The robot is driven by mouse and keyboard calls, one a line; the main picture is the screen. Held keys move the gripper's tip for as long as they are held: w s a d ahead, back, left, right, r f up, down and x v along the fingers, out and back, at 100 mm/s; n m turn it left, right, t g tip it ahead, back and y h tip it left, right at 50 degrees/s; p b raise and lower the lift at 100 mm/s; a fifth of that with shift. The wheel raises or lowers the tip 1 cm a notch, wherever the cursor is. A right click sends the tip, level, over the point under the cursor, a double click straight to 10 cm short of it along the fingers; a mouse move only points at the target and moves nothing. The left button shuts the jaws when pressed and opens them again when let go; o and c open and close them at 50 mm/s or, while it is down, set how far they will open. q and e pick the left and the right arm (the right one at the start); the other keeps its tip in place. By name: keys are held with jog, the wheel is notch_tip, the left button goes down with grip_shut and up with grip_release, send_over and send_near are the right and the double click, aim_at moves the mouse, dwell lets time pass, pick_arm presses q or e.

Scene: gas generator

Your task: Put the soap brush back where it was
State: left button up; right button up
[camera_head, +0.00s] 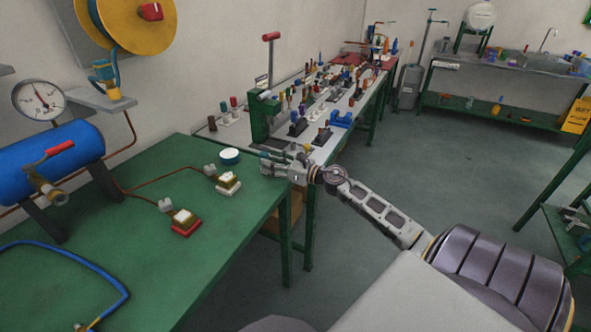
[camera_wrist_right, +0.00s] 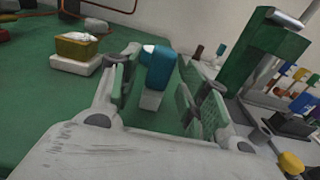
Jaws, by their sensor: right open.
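My right gripper (camera_head: 272,163) is open over the far right corner of the green table, and its spread fingers show in the right wrist view (camera_wrist_right: 157,95). Between and beyond these fingers is a teal-blue thing (camera_wrist_right: 157,66) with a pale grey lower part. I cannot tell whether it is the soap brush, or whether a finger touches it. A round pot (camera_head: 229,156) with a pale top and teal side stands on the table, just left of the gripper in the head view; it may be the same thing. No brush shows clearly. My left gripper is out of view.
A yellow block on a white base (camera_head: 228,183) and another on a red base (camera_head: 184,221) stand on the green table (camera_head: 150,270). A blue tank (camera_head: 50,160) is at the left. A bench crowded with tools and a green press (camera_head: 262,115) stands behind the gripper.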

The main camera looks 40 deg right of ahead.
jog(key=shift+v, duration=3.05)
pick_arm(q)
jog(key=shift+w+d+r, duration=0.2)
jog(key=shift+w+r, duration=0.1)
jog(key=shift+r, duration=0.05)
pick_arm(e)
jog(key=shift+v, duration=1.25)
